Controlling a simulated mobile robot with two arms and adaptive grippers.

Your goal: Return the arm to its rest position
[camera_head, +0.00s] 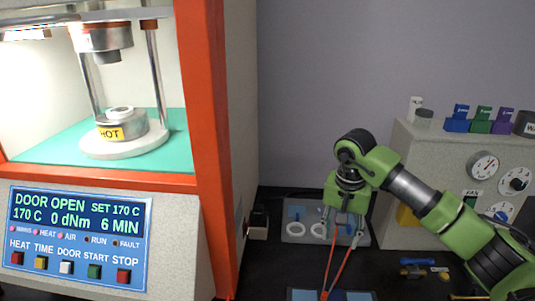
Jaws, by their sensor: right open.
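My right arm (440,205), green and black, comes in from the right, bent at a joint near the picture's middle. Its gripper (345,230) points down over the dark bench and is open. A pair of thin red bars (344,268), like tongs in a V, runs from just below the fingers down to the front. I cannot tell whether the fingers touch them. The gripper is in front of a grey tray (298,235) with white rings and hides part of it. My left gripper is not in view.
The rheometer (208,150) stands left with its chamber open, a die marked HOT (122,124) inside, and a panel (79,240) reading DOOR OPEN. A grey cabinet (445,150) with dials and coloured holders stands right, behind my arm. Small tools (415,273) lie at lower right.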

